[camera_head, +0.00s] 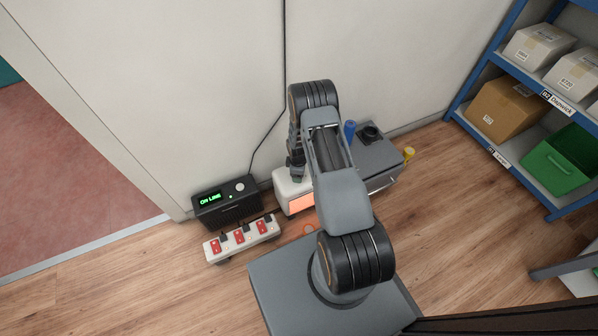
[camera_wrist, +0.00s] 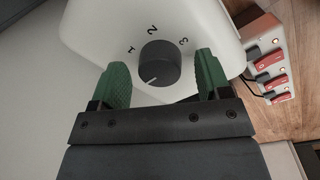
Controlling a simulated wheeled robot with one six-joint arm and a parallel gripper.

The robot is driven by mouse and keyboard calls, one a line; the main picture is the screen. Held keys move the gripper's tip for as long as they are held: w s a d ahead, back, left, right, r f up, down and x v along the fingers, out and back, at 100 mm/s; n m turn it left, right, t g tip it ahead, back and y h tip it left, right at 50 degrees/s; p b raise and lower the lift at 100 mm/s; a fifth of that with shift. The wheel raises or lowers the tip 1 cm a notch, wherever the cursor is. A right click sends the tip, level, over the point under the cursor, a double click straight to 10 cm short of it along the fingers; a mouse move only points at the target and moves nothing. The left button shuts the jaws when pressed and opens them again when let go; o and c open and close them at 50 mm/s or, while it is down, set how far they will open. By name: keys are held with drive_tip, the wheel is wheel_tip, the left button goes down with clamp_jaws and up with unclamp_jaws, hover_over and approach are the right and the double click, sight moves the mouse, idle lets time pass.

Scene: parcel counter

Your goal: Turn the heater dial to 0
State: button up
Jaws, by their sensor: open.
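The white heater (camera_head: 291,184) stands on the floor by the wall, its front glowing orange in the head view. It also shows in the wrist view (camera_wrist: 95,25). Its round dark dial (camera_wrist: 160,64) has the numbers 1, 2 and 3 around it; I see no 0. A short light mark on the dial points to the lower left, away from these numbers. My gripper (camera_wrist: 162,60) is open, with one green finger on each side of the dial and visible gaps between. In the head view my gripper (camera_head: 296,172) is over the heater, and the dial is hidden.
A power strip (camera_head: 243,239) with red switches and a black box (camera_head: 227,203) with a green display stand left of the heater. A grey cabinet (camera_head: 372,158) stands to its right. Blue shelves (camera_head: 505,75) with parcels are at the right. Bare floor lies between.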

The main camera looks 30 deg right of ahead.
wheel_tip(320, 180, up, 13)
drive_tip(key=p, duration=0.4)
drive_tip(key=shift+s+a+r+p, duration=0.2)
drive_tip(key=shift+s+p, duration=0.1)
drive_tip(key=shift+s, duration=0.05)
drive_tip(key=s+a+r+m+t+p, duration=0.2)
drive_tip(key=r+p, duration=0.5)
drive_tip(key=r, duration=1.1)
drive_tip(key=s+a+r+m+p, duration=0.1)
drive_tip(key=a+r+m+p, duration=0.4)
drive_tip(key=r, duration=1.3)
drive_tip(key=s+a+r+m+p, duration=0.1)
drive_tip(key=s+r+p, duration=0.4)
drive_tip(key=r, duration=0.3)
drive_tip(key=s+a+r+m+p, duration=0.1)
drive_tip(key=s+r+p, duration=0.4)
drive_tip(key=r, duration=0.4)
drive_tip(key=s+a+r+m+t+p, duration=0.1)
drive_tip(key=s+r+p, duration=0.3)
drive_tip(key=r, duration=0.4)
drive_tip(key=shift+s+r+m+p, duration=0.2)
drive_tip(key=shift+s+m+p, duration=0.15)
drive_tip(key=shift+p, duration=0.4)
drive_tip(key=shift+s+r+m, duration=0.25)
drive_tip(key=shift+s+r, duration=0.1)
drive_tip(key=shift+s, duration=0.2)
drive_tip(key=shift+c, duration=0.3)
